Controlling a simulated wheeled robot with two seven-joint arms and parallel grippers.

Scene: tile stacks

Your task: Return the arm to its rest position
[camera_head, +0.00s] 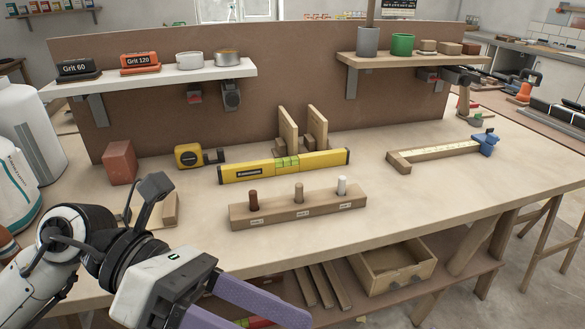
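My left arm comes in from the lower left, in front of the workbench (420,185). Its gripper (262,321) has two purple fingers pointing to the lower right. They are spread apart with a gap between them, and nothing shows held. The lower finger is cut off by the bottom edge of the picture. The gripper is in front of the bench's near edge, apart from the wooden peg block (295,211). My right arm and gripper are out of view.
A yellow level (235,174), a tape measure (188,156), a reddish block (120,162) and a wooden caliper (435,152) lie on the bench. Two wall shelves (150,77) hold sanding blocks and cups. An open wooden box (393,283) sits below. The bench's right front is clear.

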